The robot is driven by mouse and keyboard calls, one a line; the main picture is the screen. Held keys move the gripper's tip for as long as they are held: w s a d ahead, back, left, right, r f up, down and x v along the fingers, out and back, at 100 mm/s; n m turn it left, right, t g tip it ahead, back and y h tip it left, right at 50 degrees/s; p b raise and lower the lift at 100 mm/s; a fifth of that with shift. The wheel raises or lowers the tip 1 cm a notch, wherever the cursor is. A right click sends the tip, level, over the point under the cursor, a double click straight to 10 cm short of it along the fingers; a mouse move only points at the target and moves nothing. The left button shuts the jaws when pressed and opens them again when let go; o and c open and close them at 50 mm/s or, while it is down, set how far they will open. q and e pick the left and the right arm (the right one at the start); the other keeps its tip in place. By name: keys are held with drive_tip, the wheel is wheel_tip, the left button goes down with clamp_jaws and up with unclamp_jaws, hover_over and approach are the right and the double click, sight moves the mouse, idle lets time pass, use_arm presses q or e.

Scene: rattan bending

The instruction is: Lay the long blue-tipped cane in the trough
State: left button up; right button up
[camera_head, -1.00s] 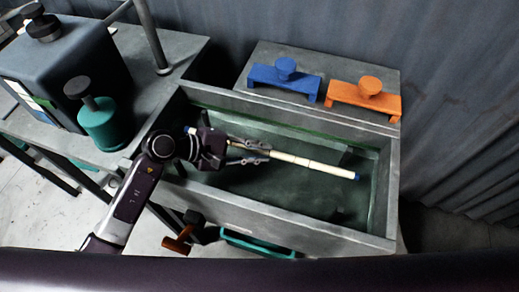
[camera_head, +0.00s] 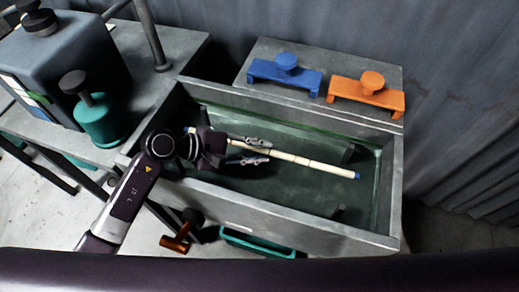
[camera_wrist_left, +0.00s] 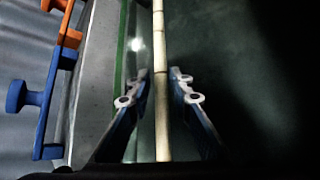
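The long pale cane (camera_head: 300,160) has a blue tip at its right end and a bit of blue near its left end. It lies slantwise within the walls of the grey trough (camera_head: 290,228), and I cannot tell whether it touches the bottom. My left gripper (camera_head: 256,151) is inside the trough over the cane, its fingers open on either side of it. In the left wrist view, the cane (camera_wrist_left: 160,45) runs between the spread fingertips (camera_wrist_left: 159,84) with small gaps on both sides. The gripper's body hides part of the cane's left end. My right gripper is not in view.
A blue clamp-like piece (camera_head: 285,75) and an orange one (camera_head: 368,92) stand on a grey ledge behind the trough. A dark box (camera_head: 65,65) and a teal canister (camera_head: 98,118) stand on the bench at left.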

use_arm(q)
drive_tip(key=shift+o, duration=1.1)
drive_tip(key=shift+r+p, duration=0.4)
drive_tip(key=shift+p, duration=0.05)
drive_tip(key=shift+r+p, duration=0.35)
drive_tip(key=shift+p, duration=0.15)
drive_tip(key=b+v, duration=0.2)
drive_tip(key=v, duration=1)
drive_tip(key=shift+b, duration=0.4)
drive_tip(key=shift+f, duration=0.1)
